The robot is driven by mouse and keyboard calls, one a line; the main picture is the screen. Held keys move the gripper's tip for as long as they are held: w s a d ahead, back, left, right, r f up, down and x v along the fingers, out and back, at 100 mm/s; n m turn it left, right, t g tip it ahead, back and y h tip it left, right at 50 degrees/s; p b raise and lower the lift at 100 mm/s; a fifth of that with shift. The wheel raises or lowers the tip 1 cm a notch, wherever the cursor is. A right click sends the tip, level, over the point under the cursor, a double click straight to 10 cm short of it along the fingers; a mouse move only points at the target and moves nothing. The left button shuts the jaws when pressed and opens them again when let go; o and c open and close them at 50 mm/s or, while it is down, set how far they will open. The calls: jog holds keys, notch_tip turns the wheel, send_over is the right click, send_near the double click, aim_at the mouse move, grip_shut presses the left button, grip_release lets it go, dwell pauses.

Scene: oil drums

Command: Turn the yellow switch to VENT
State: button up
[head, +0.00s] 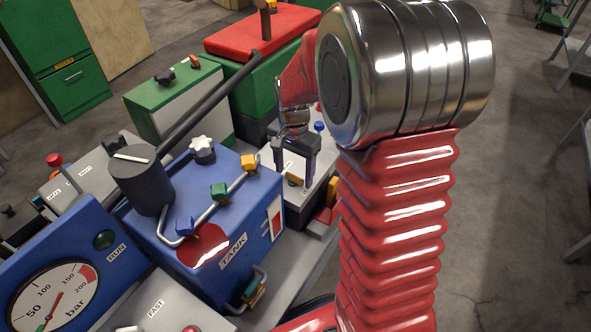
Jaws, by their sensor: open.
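My gripper (292,172) points down over a light grey panel (318,163) right of the blue tank box. Its two dark fingers are apart. A small yellow piece (294,180), possibly the yellow switch, shows low between the fingers. I cannot tell whether the fingers touch it. Its lower part and its setting are not clear, and no VENT label is readable. Another yellow block (249,162) sits on the pipe of the blue box marked TANK (232,235), left of my gripper.
A white knob (203,148), a dark cylinder (141,184) and a green block (219,191) rise from the tank box. A blue knob (319,127) stands behind my gripper. A pressure gauge (54,302) is at lower left. A long dark bar (208,105) slants behind. Open floor lies right.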

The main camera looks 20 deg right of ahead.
aim_at(294, 176)
notch_tip(294, 176, up, 14)
jog(key=shift+f, duration=0.15)
dwell(0.6)
dwell(0.4)
jog(key=s+a+r+n+t, duration=0.1)
jog(key=s+a+n, duration=0.3)
jog(key=s, duration=0.5)
jog(key=s+a+r+n+t, duration=0.2)
jog(key=s+a+n+t, duration=0.2)
jog(key=s+n, duration=0.3)
jog(key=shift+s+a+r+t, duration=0.25)
jog(key=shift+s+a+t, duration=0.05)
jog(key=shift+s, duration=1.5)
